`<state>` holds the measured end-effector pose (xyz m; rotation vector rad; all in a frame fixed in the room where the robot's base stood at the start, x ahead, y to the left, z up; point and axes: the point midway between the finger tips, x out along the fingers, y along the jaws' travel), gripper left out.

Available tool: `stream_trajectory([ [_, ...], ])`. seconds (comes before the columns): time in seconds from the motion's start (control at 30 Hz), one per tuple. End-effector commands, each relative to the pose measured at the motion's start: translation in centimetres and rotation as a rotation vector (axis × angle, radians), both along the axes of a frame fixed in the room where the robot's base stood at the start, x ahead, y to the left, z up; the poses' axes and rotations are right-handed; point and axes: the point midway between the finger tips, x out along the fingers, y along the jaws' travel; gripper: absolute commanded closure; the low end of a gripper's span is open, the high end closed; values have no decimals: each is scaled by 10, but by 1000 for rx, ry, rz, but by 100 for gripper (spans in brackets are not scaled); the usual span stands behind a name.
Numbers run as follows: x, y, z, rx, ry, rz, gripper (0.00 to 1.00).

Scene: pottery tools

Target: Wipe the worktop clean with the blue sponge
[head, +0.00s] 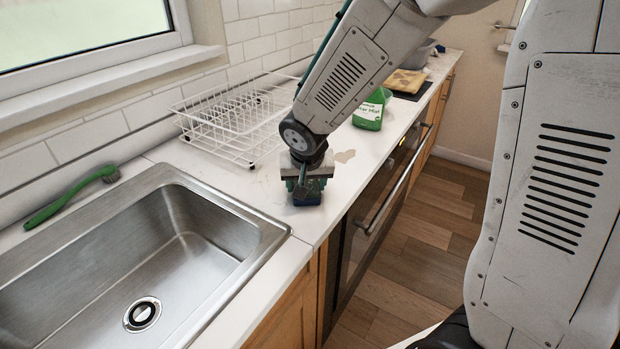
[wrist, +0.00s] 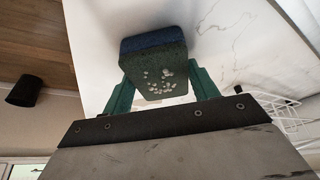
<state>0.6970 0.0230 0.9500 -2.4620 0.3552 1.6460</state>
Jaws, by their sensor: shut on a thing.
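My gripper (head: 307,184) points down at the worktop (head: 262,188), just beyond the right end of the sink. It is shut on the blue sponge (head: 308,196), which sits at the worktop surface; I cannot tell how firmly it touches. In the wrist view the sponge (wrist: 155,68) is between my green gripper fingers (wrist: 160,88). It has a blue layer and a dark green side dotted with pale crumbs. A tan stain (head: 345,156) lies on the white worktop behind my gripper, partly hidden by my arm.
A white wire dish rack (head: 235,118) stands behind and left of my gripper. The steel sink (head: 170,235) is at the left, with a green brush (head: 70,195) behind it. A green container (head: 369,112) and a board with a tan item (head: 405,82) stand farther back.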

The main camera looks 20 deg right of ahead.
Motion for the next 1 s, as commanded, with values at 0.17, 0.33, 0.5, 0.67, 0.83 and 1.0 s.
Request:
stream_trajectory([
  [0.17,-2,2,-1,-1,1,0,49],
  [0.33,-2,2,-1,-1,1,0,49],
  [0.5,-1,1,-1,0,1,-1,49],
  [0.67,6,-9,-1,0,0,-3,49],
  [0.83,15,-21,-1,0,1,-3,49],
  [1.0,24,-34,0,0,0,-3,49],
])
